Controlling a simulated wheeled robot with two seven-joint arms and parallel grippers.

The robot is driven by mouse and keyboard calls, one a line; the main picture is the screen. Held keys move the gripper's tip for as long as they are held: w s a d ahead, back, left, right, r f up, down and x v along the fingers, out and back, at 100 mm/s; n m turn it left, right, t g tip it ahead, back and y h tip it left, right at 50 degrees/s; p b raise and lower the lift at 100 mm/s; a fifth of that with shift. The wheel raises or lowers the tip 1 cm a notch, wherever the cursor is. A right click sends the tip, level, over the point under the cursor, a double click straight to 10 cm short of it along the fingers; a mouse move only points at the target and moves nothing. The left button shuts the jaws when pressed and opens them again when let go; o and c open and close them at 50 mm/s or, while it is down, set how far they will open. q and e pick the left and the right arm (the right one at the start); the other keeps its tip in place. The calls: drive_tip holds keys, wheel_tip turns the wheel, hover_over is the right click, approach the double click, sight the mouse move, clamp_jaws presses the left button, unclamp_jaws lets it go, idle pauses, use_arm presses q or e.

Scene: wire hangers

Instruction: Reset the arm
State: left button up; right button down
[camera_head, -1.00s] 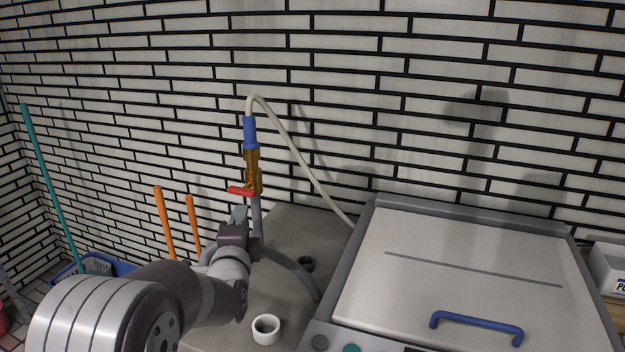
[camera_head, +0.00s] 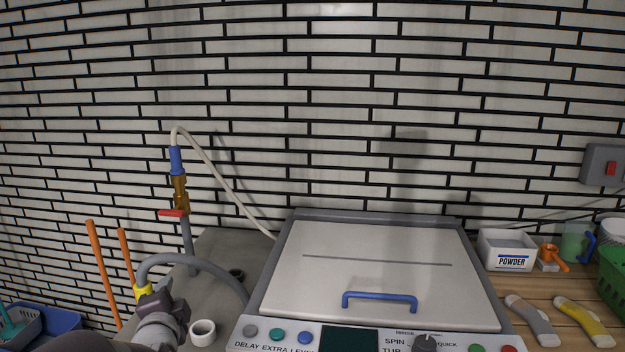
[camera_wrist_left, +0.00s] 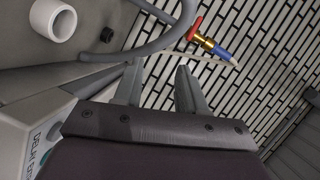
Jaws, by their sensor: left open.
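My left gripper (camera_head: 166,288) is low at the left of the head view, its arm coming in from the bottom edge. In the left wrist view its two fingers (camera_wrist_left: 159,78) are apart with nothing between them. A brass tap (camera_head: 180,190) with a red lever (camera_head: 172,213) and a blue connector (camera_head: 176,160) stands above the gripper, apart from it. The tap (camera_wrist_left: 204,42) also shows beyond the fingers in the left wrist view. My right gripper is not in view.
A grey hose (camera_head: 200,260) with a yellow end (camera_head: 143,292) curves close to my gripper. A white ring (camera_head: 203,333) sits on the grey counter. The washing machine (camera_head: 380,255) with a blue lid handle (camera_head: 380,299) is at centre. A powder box (camera_head: 508,252) stands at right.

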use_arm(q)
drive_tip(key=s+d+f+n+g+h, duration=0.35)
drive_tip(key=s+f+n+g, duration=0.4)
drive_tip(key=s+f, duration=0.35)
drive_tip(key=s+d+f+n+g, duration=0.2)
drive_tip(key=s+d+f+g, duration=0.1)
drive_tip(key=s, duration=0.5)
drive_tip(key=s+d+f+n+g, duration=0.2)
drive_tip(key=s+n+g, duration=0.15)
drive_tip(key=s, duration=0.45)
wheel_tip(320, 180, up, 18)
drive_tip(key=w+m+p, duration=0.1)
drive_tip(key=p, duration=1.6)
drive_tip(key=shift+d+f, duration=0.25)
drive_tip(key=shift+d, duration=0.15)
